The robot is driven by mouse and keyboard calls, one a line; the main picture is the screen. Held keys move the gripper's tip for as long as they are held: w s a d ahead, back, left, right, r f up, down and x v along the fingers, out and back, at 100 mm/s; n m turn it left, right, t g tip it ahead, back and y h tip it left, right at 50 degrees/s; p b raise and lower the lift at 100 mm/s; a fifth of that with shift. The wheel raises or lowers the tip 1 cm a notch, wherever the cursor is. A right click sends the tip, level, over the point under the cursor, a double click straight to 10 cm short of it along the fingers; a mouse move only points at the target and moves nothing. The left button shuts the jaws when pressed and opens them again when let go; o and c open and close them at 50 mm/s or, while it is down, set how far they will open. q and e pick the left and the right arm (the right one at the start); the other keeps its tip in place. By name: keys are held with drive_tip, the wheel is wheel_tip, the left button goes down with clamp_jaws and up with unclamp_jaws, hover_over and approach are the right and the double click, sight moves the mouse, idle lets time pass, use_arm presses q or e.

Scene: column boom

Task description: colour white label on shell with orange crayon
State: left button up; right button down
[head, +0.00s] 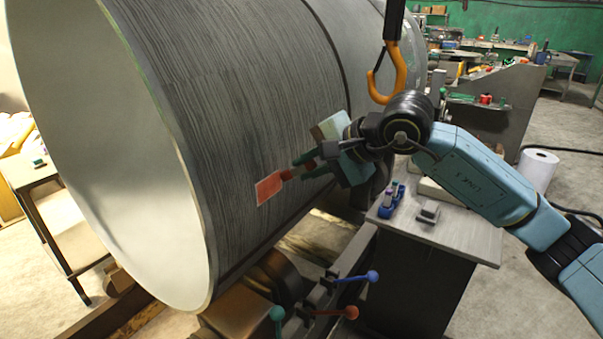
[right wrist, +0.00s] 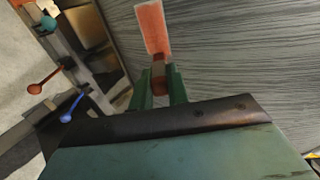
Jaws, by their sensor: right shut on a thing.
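The large grey cylindrical shell (head: 240,90) lies on its side, its open end facing the lower left. The label (head: 268,188) is a small patch low on its curved side. It looks orange-red over nearly all its face, with a thin pale edge. My right gripper (head: 299,170) reaches in from the right, its green fingers shut on the orange crayon (head: 287,174). The crayon's tip is at the label's upper right edge; I cannot tell if it touches. In the right wrist view the crayon (right wrist: 158,76) lies between the fingers, the label (right wrist: 152,27) just beyond. My left gripper is not in view.
An orange hook (head: 395,75) hangs above my right arm. Below it a grey table (head: 465,232) carries blue items (head: 390,200) and a small grey block (head: 429,211). Levers with blue (head: 372,276), red and teal knobs stand below the shell. Open floor lies at the right.

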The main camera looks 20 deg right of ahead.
drive_tip(key=shift+w+d, duration=0.2)
drive_tip(key=shift+d, duration=0.05)
drive_tip(key=shift+b, duration=0.35)
drive_tip(key=shift+s+a+b, duration=0.3)
drive_tip(key=shift+s+a, duration=0.35)
drive_tip(key=shift+a, duration=0.3)
drive_tip(key=shift+s+a+b, duration=0.25)
drive_tip(key=shift+s+a, duration=0.4)
drive_tip(key=shift+a, duration=0.25)
drive_tip(key=s+a+b, duration=0.1)
drive_tip(key=s+a, duration=0.1)
drive_tip(key=a, duration=0.1)
drive_tip(key=shift+s+a, duration=0.1)
drive_tip(key=shift+s, duration=0.25)
